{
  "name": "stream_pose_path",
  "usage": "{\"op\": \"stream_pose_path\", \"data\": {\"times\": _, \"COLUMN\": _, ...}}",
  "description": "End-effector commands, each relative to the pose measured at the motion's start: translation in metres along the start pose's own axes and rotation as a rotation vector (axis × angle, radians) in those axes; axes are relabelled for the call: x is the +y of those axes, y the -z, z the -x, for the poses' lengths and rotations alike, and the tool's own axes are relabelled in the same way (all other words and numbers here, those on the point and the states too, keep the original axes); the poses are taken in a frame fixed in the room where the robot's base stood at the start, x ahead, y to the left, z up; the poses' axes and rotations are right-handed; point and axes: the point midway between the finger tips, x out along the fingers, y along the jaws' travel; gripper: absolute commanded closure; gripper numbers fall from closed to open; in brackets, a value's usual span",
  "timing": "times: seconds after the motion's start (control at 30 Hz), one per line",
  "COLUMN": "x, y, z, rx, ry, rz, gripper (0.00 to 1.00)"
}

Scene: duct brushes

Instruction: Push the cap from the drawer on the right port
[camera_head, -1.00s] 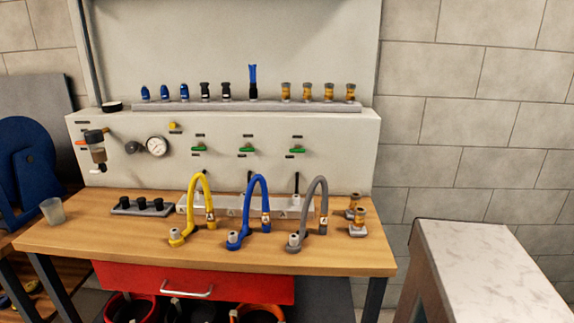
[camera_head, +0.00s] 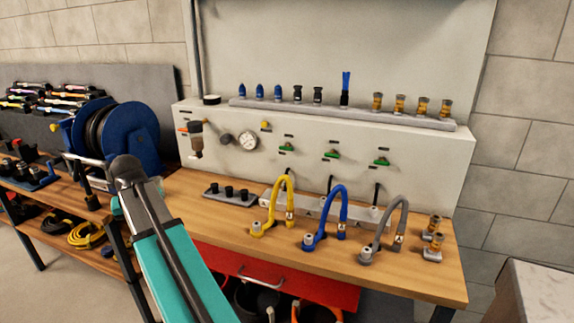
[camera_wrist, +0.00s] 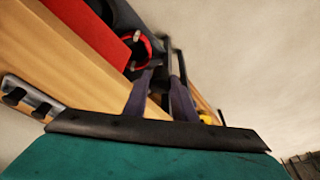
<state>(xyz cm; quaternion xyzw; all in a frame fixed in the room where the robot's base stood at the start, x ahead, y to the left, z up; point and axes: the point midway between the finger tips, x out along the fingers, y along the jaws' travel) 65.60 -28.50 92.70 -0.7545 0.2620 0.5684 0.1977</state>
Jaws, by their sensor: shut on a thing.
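The red drawer (camera_head: 325,290) under the bench looks shut, with its light handle (camera_head: 262,283) in front. A pale manifold block (camera_head: 266,198) lies on the bench, and its right end is partly hidden behind the grey hose (camera_head: 400,222). I cannot make out the right port clearly. My arm (camera_head: 165,245) reaches up at the left of the bench. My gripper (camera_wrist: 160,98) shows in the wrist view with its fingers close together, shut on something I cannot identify. No cap can be told apart there. The red drawer front also shows in the wrist view (camera_wrist: 85,28).
Yellow (camera_head: 272,205) and blue (camera_head: 333,215) hoses stand along the bench front. Brass fittings (camera_head: 433,245) sit at its right end. A blue hose reel (camera_head: 125,140) and a lower side bench stand left. A pale-topped block (camera_head: 545,295) is at right.

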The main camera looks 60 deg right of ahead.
Motion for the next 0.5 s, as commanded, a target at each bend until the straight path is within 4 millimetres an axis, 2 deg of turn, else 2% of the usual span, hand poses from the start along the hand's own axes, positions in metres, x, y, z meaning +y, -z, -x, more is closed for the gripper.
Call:
{"op": "stream_pose_path", "data": {"times": 0.03, "x": 0.019, "y": 0.007, "z": 0.006, "rx": -0.001, "ry": -0.012, "rz": -0.04, "gripper": 0.99}}
{"op": "stream_pose_path", "data": {"times": 0.2, "x": 0.077, "y": 0.021, "z": 0.011, "rx": -0.004, "ry": -0.048, "rz": -0.164, "gripper": 0.99}}
{"op": "stream_pose_path", "data": {"times": 0.5, "x": 0.182, "y": 0.034, "z": 0.024, "rx": -0.005, "ry": -0.112, "rz": -0.381, "gripper": 0.99}}
